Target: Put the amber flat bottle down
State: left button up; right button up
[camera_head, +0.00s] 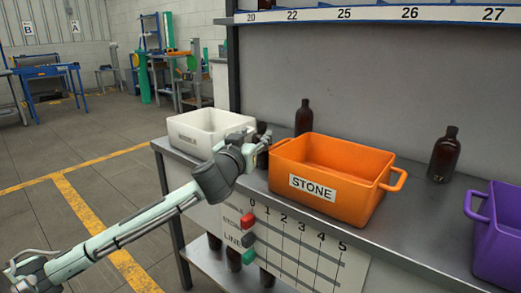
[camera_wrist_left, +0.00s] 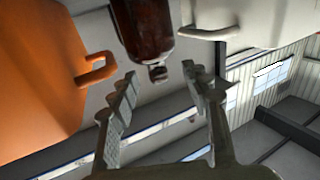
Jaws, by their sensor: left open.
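My left gripper (camera_head: 258,146) is over the bench, between the white bin and the orange bin. In the left wrist view the two fingers (camera_wrist_left: 162,95) are spread with nothing between them. An amber bottle (camera_wrist_left: 146,30) is just beyond the fingertips, its neck towards them and apart from both fingers. In the head view an amber bottle (camera_head: 263,159) stands between the two bins, mostly hidden by my gripper. My right gripper is not in view.
A white bin (camera_head: 188,138) is to the left of the gripper and an orange bin (camera_head: 330,207) marked STONE to the right. Other amber bottles stand behind it (camera_head: 304,118) and farther right (camera_head: 443,158). A purple bin (camera_head: 496,240) is at the right edge. Several bottles are on the lower shelf.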

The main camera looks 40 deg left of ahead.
aim_at(260, 129)
pick_arm(q)
jog(key=x, duration=0.3)
jog(key=p+x, duration=0.1)
jog(key=shift+w+d+r, duration=0.1)
jog(key=shift+w+r, duration=0.3)
jog(key=shift+w+f, duration=0.1)
jog(key=shift+w, duration=0.3)
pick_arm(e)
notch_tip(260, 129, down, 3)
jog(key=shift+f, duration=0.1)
pick_arm(q)
grip_shut()
